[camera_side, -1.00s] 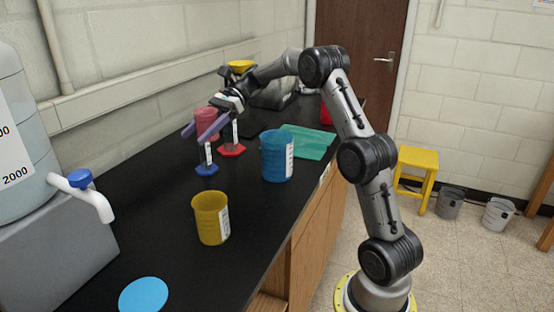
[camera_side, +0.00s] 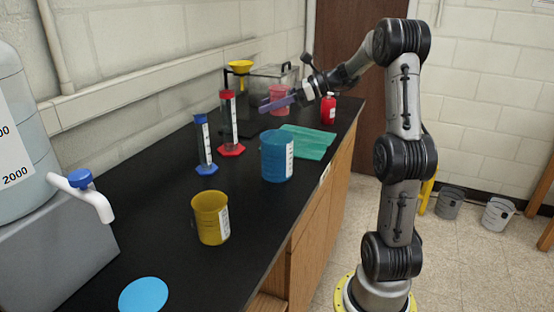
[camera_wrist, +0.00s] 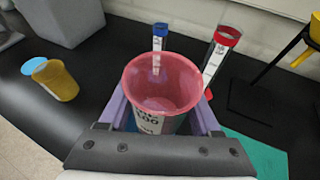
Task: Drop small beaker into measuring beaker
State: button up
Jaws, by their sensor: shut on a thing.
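My gripper (camera_side: 271,103) has purple fingers shut around a small pink-red beaker (camera_side: 281,92), held upright in the air beyond the blue beaker in the side view. In the wrist view the pink beaker (camera_wrist: 150,98) fills the space between the fingers, its open mouth and a white label showing. A large blue beaker (camera_side: 273,160) with a white label stands on the black bench. A yellow beaker (camera_side: 207,217) stands nearer the camera, also seen in the wrist view (camera_wrist: 62,84). I cannot tell which of these two is the measuring beaker.
A blue cylinder (camera_side: 204,145) and a red cylinder (camera_side: 229,120) stand left of the blue beaker. A teal cloth (camera_side: 312,143) lies behind it. A red bottle (camera_side: 328,110) and a yellow funnel (camera_side: 240,66) are farther back. A light-blue disc (camera_side: 144,295) lies in front.

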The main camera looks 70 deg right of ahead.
jog(key=shift+f, duration=1.65)
jog(key=o, duration=1.6)
jog(key=shift+c, duration=0.2)
